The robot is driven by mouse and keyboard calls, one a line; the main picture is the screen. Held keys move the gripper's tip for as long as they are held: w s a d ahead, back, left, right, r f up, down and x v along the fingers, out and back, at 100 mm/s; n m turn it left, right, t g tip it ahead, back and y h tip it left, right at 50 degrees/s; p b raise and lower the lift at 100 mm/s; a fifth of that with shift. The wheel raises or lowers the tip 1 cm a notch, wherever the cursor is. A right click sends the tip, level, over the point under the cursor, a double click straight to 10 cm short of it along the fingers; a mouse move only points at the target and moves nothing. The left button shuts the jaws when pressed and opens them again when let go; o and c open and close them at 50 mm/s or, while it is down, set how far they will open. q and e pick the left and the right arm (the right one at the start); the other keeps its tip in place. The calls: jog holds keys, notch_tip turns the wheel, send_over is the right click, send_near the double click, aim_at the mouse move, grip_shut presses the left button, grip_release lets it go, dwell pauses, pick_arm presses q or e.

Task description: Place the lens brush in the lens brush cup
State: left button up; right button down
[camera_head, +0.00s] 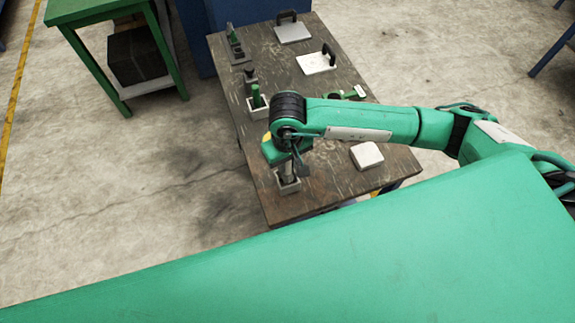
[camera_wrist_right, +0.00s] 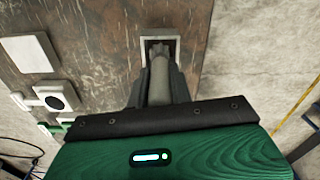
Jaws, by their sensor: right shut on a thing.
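My right gripper (camera_head: 294,166) hangs over the near left part of the dark table, pointing down. In the right wrist view its dark fingers (camera_wrist_right: 158,88) are shut on the lens brush (camera_wrist_right: 159,78), a grey round-handled piece. The lens brush cup (camera_wrist_right: 175,40), square with a pale rim, lies just beyond the fingers. The brush's far end overlaps the cup opening; I cannot tell how deep it is inside. In the head view the cup (camera_head: 290,187) sits below the gripper near the table's left edge. My left gripper is not in view.
Another holder (camera_head: 257,108) with a green-handled piece stands farther back along the left edge. A white block (camera_head: 366,155) lies to the right of the cup. A white plate with a dark handle (camera_head: 316,64) and a grey one (camera_head: 293,32) lie at the back.

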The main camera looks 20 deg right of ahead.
aim_at(287, 171)
notch_tip(287, 171, down, 3)
jog(key=shift+r+p, duration=0.1)
jog(key=shift+p, duration=0.5)
jog(key=shift+f, duration=0.45)
jog(key=shift+f, duration=0.1)
jog(key=shift+f, duration=0.15)
jog(key=c, duration=1.3)
grip_release()
jog(key=shift+o, duration=0.2)
